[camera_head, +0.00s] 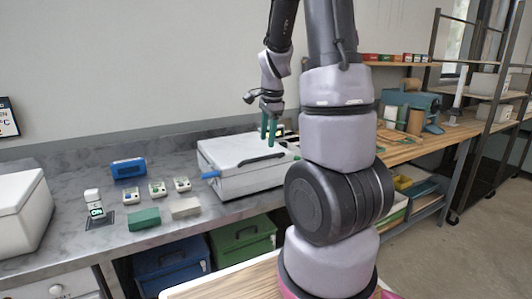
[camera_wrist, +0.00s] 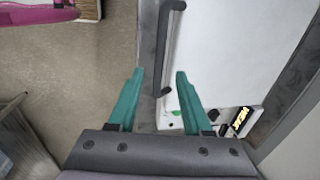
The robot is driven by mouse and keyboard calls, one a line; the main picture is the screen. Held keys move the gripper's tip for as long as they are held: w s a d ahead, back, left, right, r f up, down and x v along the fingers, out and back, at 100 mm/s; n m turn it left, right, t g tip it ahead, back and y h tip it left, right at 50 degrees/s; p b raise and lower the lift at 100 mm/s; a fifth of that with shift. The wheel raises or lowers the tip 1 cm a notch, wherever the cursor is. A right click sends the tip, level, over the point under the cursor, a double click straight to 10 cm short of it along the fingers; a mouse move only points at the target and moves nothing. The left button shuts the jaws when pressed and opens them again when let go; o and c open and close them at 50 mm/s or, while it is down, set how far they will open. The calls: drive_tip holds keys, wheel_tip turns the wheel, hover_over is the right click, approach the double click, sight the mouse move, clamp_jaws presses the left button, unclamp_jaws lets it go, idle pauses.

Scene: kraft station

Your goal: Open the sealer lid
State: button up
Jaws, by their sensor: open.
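The sealer (camera_head: 240,182) is a white box on the grey counter. Its white lid (camera_head: 232,152) lies closed, with a dark bar handle (camera_head: 262,159) near the front edge and a blue part (camera_head: 210,175) at the left corner. My gripper (camera_head: 268,138), with green fingers, is above the right part of the sealer. In the wrist view my gripper (camera_wrist: 158,92) is open and empty. The handle (camera_wrist: 163,50) runs just beyond the fingertips there, with its near end close to them. The white lid (camera_wrist: 225,50) fills the area to the right.
Left of the sealer are a blue device (camera_head: 128,168), several small white devices, a green block (camera_head: 144,219) and a beige block (camera_head: 185,208). A white box (camera_head: 22,212) stands at far left. Green (camera_head: 243,243) and blue bins sit below. A wooden bench (camera_head: 400,150) is behind my arm.

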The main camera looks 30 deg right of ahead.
sight(266, 157)
drive_tip(key=f, duration=0.3)
drive_tip(key=w+f, duration=0.1)
drive_tip(key=f, duration=0.2)
drive_tip(key=shift+w, duration=0.1)
clamp_jaws()
idle(1.3)
